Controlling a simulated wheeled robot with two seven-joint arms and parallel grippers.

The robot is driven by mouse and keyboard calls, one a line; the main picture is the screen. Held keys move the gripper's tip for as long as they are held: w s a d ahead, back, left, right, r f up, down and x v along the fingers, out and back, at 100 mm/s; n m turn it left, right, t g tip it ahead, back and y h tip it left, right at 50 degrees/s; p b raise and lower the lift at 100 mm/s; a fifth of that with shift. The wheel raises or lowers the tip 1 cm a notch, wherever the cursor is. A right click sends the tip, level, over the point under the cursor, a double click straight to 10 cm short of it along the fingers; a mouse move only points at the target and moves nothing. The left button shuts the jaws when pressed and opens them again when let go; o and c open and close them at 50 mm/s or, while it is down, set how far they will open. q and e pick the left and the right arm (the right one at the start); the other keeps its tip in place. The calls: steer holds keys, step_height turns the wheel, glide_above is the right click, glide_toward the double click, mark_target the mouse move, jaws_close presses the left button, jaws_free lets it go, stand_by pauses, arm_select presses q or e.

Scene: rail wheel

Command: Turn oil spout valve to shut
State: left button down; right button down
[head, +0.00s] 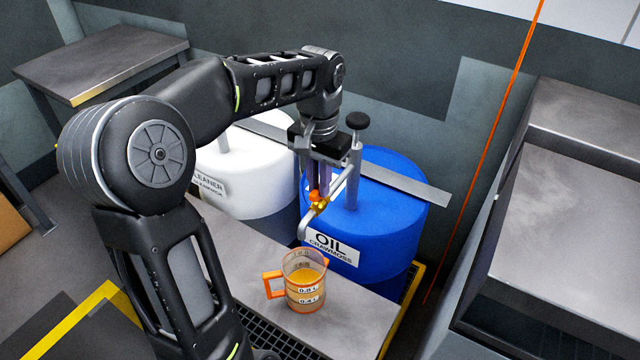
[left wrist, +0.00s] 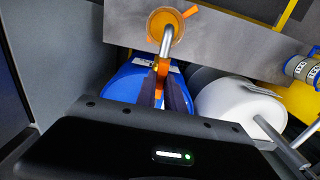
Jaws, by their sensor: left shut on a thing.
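The blue oil drum (head: 385,215) carries a pump with a metal spout (head: 304,226) and a small orange valve handle (head: 315,196). My left gripper (head: 318,190) reaches down from above and is shut on the orange valve handle; the fingers partly hide it. In the left wrist view my left gripper (left wrist: 164,88) pinches the orange valve handle (left wrist: 161,68), with the spout beyond it. A clear measuring jug (head: 303,283) with an orange handle stands under the spout and holds yellow oil. The jug also shows in the left wrist view (left wrist: 177,21). My right gripper is out of view.
A white cleaner drum (head: 240,165) stands left of the oil drum. The jug stands on a grey metal surface (head: 350,320) beside a black grate. A grey bench (head: 570,200) is at the right, and an orange cable (head: 490,145) hangs before it.

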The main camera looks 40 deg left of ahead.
arm_select(q)
steer(key=m+p, duration=0.1)
steer(key=m, duration=0.1)
steer(key=shift+r+m, duration=0.1)
steer(key=shift+m, duration=0.3)
steer(key=shift+m+p, duration=0.3)
steer(key=shift+m, duration=0.6)
steer(key=m+p, duration=0.1)
steer(key=m, duration=0.2)
steer(key=shift+m, duration=0.8)
steer(key=shift+p, duration=0.3)
